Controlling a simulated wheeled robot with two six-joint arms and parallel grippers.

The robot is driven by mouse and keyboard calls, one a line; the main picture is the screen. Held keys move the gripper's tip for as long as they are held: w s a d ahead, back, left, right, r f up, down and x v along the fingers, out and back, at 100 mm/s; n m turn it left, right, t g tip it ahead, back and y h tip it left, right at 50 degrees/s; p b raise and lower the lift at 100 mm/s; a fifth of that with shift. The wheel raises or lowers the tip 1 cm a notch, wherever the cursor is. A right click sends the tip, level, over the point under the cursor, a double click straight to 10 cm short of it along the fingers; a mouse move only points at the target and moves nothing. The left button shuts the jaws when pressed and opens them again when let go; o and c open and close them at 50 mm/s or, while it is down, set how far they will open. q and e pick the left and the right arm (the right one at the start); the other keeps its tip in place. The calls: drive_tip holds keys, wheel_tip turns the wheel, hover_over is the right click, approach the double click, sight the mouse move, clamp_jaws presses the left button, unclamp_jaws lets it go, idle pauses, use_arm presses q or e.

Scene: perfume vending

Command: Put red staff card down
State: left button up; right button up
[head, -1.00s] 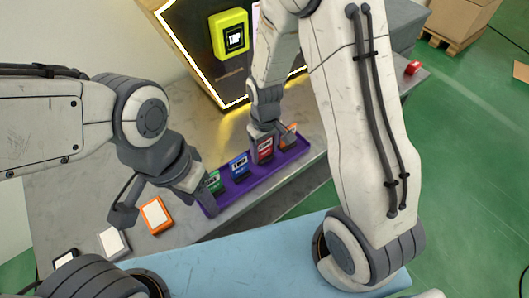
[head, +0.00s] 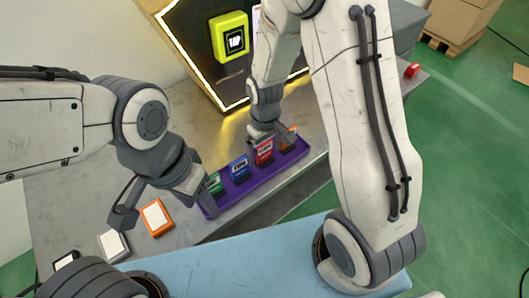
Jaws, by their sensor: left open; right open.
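The red staff card (head: 264,152) stands upright in a slot of the purple tray (head: 239,193) on the metal table. It is between a blue card (head: 239,166) and an orange card (head: 289,139). My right gripper (head: 268,140) is open, right above and around the top of the red card; I cannot tell whether it touches. My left gripper (head: 165,214) is open beside the green card (head: 214,183) at the tray's left end, one finger close to that card.
An orange-framed card (head: 157,217), a white card (head: 113,243) and a black-framed card (head: 66,260) lie on the table at left. A yellow TAP reader (head: 229,36) is on the dark machine behind. A small red object (head: 412,70) sits at the table's far right.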

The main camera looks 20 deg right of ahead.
wheel_tip(320, 180, up, 11)
drive_tip(key=shift+f+p, duration=0.2)
drive_tip(key=shift+p, duration=0.95)
drive_tip(key=s+a+r+n, duration=0.1)
drive_tip(key=s+a+r, duration=0.1)
drive_tip(key=s, duration=0.4)
drive_tip(key=s+a+r+n, duration=0.1)
drive_tip(key=s+a+r, duration=0.2)
drive_tip(key=s, duration=0.3)
drive_tip(key=s+a+r+y, duration=0.1)
drive_tip(key=s+a+r, duration=0.1)
drive_tip(key=s, duration=0.5)
drive_tip(key=shift+a+r+n, duration=0.25)
drive_tip(key=shift+r+n, duration=0.15)
drive_tip(key=shift+r, duration=0.5)
wheel_tip(320, 180, up, 15)
drive_tip(key=p, duration=1.5)
